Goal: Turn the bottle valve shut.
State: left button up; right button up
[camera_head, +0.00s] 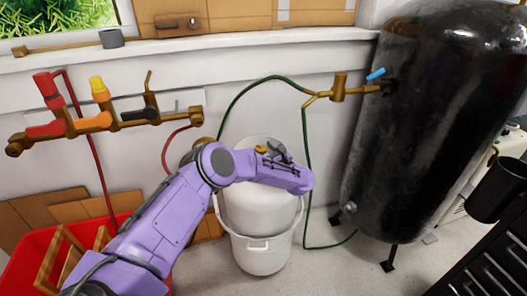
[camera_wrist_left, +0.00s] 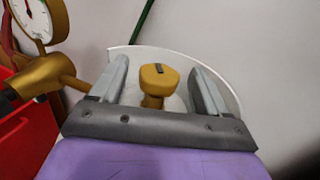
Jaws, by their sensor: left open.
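The bottle valve is a gold knob (camera_head: 261,149) on top of a white bottle (camera_head: 258,205), which stands in a white bucket (camera_head: 262,256). My left gripper (camera_head: 278,153) is over the bottle top, right beside the knob. In the left wrist view the knob (camera_wrist_left: 158,79) shows between the two grey fingers of my left gripper (camera_wrist_left: 158,68). The fingers are wide apart, with a gap on each side of the knob. The purple arm hides part of the bottle. My right gripper is not in view.
A large black tank (camera_head: 425,110) stands at right, with a blue-handled valve (camera_head: 376,74) and green hose (camera_head: 305,180). A brass manifold (camera_head: 75,127) with coloured levers is on the left wall. A red bin (camera_head: 22,255) sits below it. A gauge (camera_wrist_left: 35,20) shows left of the gripper.

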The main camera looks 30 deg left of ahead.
pick_arm(q)
jog(key=c, duration=1.1)
jog(key=shift+o, duration=0.3)
